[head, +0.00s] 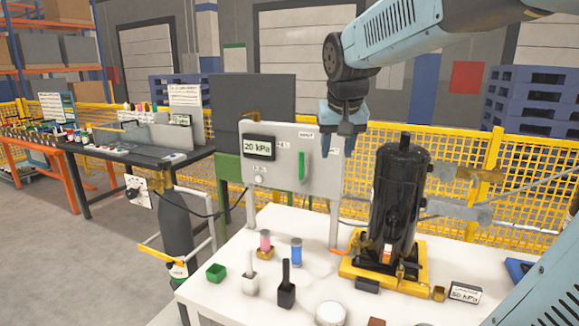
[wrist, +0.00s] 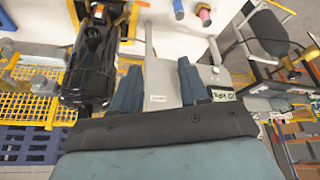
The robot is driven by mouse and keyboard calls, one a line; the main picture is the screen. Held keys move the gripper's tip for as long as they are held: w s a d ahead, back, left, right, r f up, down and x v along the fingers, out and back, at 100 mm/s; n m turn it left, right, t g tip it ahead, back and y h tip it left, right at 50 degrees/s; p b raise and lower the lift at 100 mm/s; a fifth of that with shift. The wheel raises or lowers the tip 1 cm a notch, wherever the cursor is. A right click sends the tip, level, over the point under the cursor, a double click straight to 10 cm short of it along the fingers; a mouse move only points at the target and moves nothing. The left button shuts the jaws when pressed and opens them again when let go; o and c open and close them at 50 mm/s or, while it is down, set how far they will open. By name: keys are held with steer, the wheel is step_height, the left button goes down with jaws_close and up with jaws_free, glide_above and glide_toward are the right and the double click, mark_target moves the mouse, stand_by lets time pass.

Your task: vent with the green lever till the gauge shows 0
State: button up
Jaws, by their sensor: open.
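The grey panel (head: 280,190) stands behind the white table. Its dark gauge (head: 259,146) reads 20 kPa. The green lever (head: 302,166) is a vertical bar on the panel's face, right of the gauge. My gripper (head: 337,148) is open and empty, pointing down near the panel's upper right edge, to the right of the lever and apart from it in the picture. In the wrist view my blue fingers (wrist: 158,92) are spread over the panel (wrist: 160,75), with the gauge (wrist: 222,95) just right of them. The lever cannot be made out there.
A black compressor cylinder (head: 401,200) stands on a yellow base right of the panel. The table (head: 225,293) holds several small containers and a display card (head: 465,293). A dark grey bottle (head: 175,225) stands at left. A yellow mesh fence (head: 480,160) runs behind.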

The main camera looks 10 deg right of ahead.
steer(key=w+m, duration=0.1)
steer(key=w, duration=1.2)
steer(key=m, duration=0.2)
glide_toward(301, 164)
steer(key=shift+g+h, duration=0.4)
steer(key=x, duration=0.3)
steer(key=w+x, duration=0.1)
steer(key=x, duration=0.7)
steer(key=shift+w+r, duration=0.15)
steer(key=shift+w, duration=0.3)
steer(key=shift+c, duration=0.2)
jaws_close()
steer(key=shift+a, duration=0.25)
